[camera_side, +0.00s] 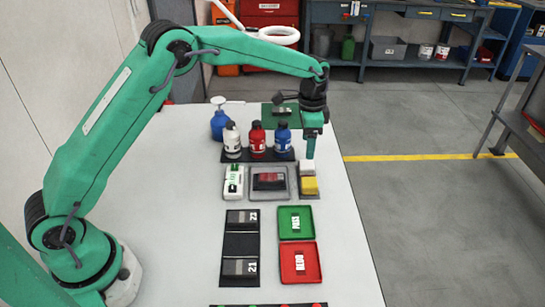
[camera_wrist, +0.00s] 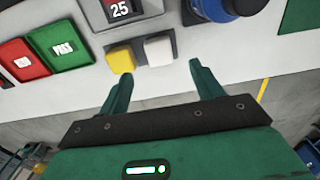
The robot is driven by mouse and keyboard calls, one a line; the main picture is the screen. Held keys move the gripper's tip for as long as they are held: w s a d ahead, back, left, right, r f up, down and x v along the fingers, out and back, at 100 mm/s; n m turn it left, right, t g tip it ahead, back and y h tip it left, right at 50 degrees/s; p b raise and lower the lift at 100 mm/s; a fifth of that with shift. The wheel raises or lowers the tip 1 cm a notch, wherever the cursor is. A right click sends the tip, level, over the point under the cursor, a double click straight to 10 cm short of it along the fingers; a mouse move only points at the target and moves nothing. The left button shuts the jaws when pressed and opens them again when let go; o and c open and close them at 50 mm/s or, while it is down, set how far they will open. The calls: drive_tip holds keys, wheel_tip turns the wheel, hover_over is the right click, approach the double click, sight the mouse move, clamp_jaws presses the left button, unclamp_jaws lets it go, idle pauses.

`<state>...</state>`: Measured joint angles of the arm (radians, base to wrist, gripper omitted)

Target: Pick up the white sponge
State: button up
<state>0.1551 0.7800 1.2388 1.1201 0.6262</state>
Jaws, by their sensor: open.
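The white sponge (camera_side: 307,168) lies on a dark mat (camera_side: 316,195) on the table, directly behind a yellow sponge (camera_side: 309,186) in the side view. In the wrist view the white sponge (camera_wrist: 158,50) is right of the yellow sponge (camera_wrist: 121,59), beyond the fingertips. My gripper (camera_side: 310,155) is near the white sponge in the side view, its lower end just above or behind it; contact cannot be told. In the wrist view my gripper (camera_wrist: 160,72) is open, with nothing between its two green fingers. The white sponge shows roughly midway between them.
Left of the sponges is a grey tray (camera_side: 286,193) with a dark red item. Several bottles (camera_side: 257,140) stand behind. A green tray (camera_side: 312,226) and a red tray (camera_side: 311,270) lie in front. The table's right edge (camera_side: 357,228) is close by.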

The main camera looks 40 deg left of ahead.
sight(307, 164)
drive_tip(key=shift+w+f, duration=0.1)
drive_tip(key=shift+f, duration=0.15)
drive_tip(key=shift+f, duration=1.2)
drive_tip(key=shift+f, duration=0.1)
drive_tip(key=shift+d+f, duration=0.1)
drive_tip(key=shift+f, duration=2.4)
drive_tip(key=shift+c, duration=0.3)
drive_tip(key=c, duration=1.1)
drive_tip(key=shift+r, duration=0.15)
